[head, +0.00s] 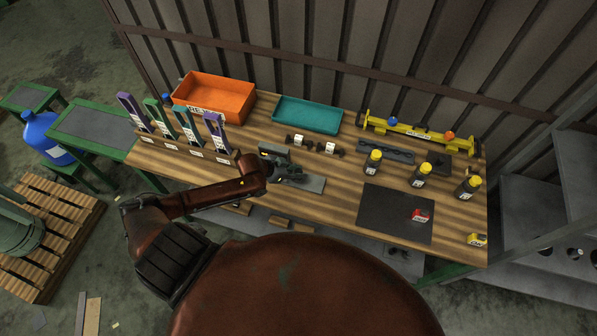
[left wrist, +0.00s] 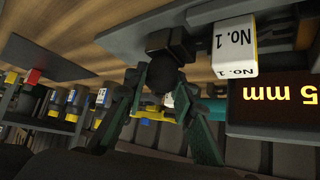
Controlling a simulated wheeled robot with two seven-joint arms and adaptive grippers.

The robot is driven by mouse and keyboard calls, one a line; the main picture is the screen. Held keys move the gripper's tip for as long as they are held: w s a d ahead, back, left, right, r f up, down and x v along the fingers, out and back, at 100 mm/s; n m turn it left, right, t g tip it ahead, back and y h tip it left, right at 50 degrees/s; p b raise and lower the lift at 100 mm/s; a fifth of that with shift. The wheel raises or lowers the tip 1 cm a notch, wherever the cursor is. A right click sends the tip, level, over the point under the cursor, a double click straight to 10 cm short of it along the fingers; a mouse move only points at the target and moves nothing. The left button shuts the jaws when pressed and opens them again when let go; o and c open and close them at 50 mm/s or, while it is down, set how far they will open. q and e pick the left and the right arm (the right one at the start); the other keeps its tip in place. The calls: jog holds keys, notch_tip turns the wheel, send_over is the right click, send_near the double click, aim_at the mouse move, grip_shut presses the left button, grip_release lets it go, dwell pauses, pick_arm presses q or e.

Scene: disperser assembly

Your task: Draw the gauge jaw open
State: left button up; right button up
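The gauge (head: 283,172) is a dark grey device on a grey base plate near the front middle of the bench. In the left wrist view its display (left wrist: 275,103) reads upside down, ending in "5 mm". A white block marked "No. 1" (left wrist: 235,45) sits beside the display. My right gripper is not in view.
An orange bin (head: 215,98) and a teal tray (head: 307,115) stand at the back. A rack with several coloured tools (head: 183,145) is on the left. Dark-bodied, yellow-capped bottles (head: 420,175) and a black mat (head: 395,212) with a red block (head: 419,215) are on the right.

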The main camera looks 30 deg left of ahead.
pick_arm(q)
grip_shut()
jog(key=shift+d, duration=0.1)
jog(key=d+p, duration=0.1)
jog(key=d, duration=0.1)
jog(key=w+d+p, duration=0.1)
jog(key=d, duration=0.2)
jog(key=shift+w+r, duration=0.15)
jog(key=shift+w, duration=0.05)
jog(key=shift+d, duration=0.3)
jog(key=o, duration=0.5)
grip_release()
jog(key=shift+d, duration=0.1)
jog(key=shift+o, duration=0.7)
